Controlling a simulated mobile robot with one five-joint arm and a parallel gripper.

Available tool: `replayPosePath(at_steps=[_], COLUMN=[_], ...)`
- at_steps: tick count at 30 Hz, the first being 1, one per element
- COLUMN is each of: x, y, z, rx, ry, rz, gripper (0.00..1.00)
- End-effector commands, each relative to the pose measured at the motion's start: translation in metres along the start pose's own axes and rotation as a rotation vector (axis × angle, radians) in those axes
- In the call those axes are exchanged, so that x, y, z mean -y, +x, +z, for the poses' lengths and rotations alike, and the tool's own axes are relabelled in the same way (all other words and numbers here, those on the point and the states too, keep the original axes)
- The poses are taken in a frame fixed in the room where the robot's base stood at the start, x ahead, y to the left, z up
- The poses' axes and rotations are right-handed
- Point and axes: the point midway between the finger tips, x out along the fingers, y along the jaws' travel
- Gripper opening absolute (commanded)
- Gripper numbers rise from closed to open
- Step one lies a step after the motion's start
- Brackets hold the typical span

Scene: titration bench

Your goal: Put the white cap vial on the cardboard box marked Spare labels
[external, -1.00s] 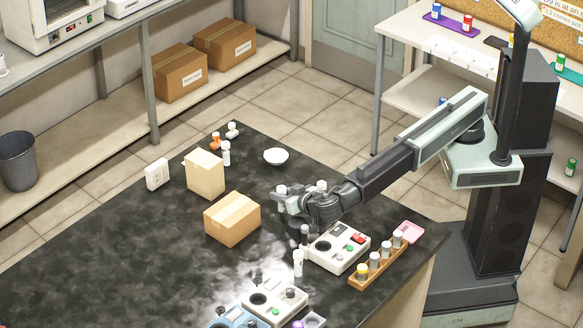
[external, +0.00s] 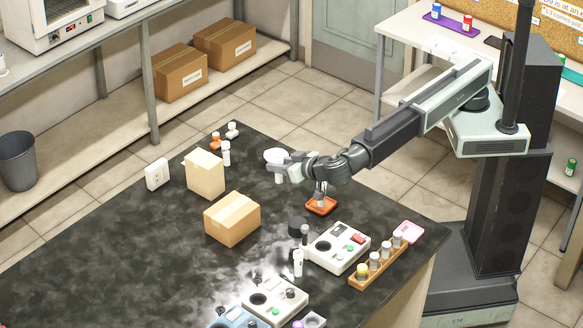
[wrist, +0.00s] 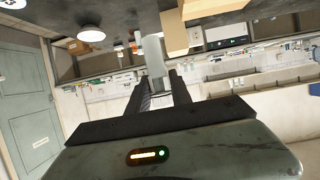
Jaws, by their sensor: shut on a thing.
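My gripper (external: 284,167) is shut on a small white vial (external: 279,177), held upright above the dark bench. In the wrist view the vial (wrist: 154,56) sits between the fingers of my gripper (wrist: 158,85). Two tan cardboard boxes stand to the left of my gripper: a taller one (external: 205,178) and a lower, wider one (external: 232,222). No marking can be read on either, so I cannot tell which is Spare labels. The held vial is apart from both boxes.
A white bowl (external: 271,154) is partly hidden behind my gripper. An orange tray (external: 321,206) holds an upright vial. A black round object (external: 297,224), a white instrument (external: 338,247) and a wooden vial rack (external: 373,272) stand nearer.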

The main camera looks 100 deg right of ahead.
Motion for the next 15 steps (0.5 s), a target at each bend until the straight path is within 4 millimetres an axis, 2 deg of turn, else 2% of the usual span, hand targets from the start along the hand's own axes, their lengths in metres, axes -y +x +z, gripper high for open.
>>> replayPosePath(at_steps=[1, 4, 9, 13, 15], x=[-0.006, -0.007, -0.017, -0.011, 0.002], y=[0.003, 0.008, 0.018, 0.021, 0.026], z=[0.002, 0.004, 0.005, 0.004, 0.003], rx=[-0.001, -0.007, -0.009, -0.009, -0.009], ry=[-0.029, -0.070, -0.075, -0.073, -0.073], rz=[-0.069, -0.179, -0.214, -0.210, -0.209], gripper=[0.00, 0.00, 0.00, 0.00, 0.00])
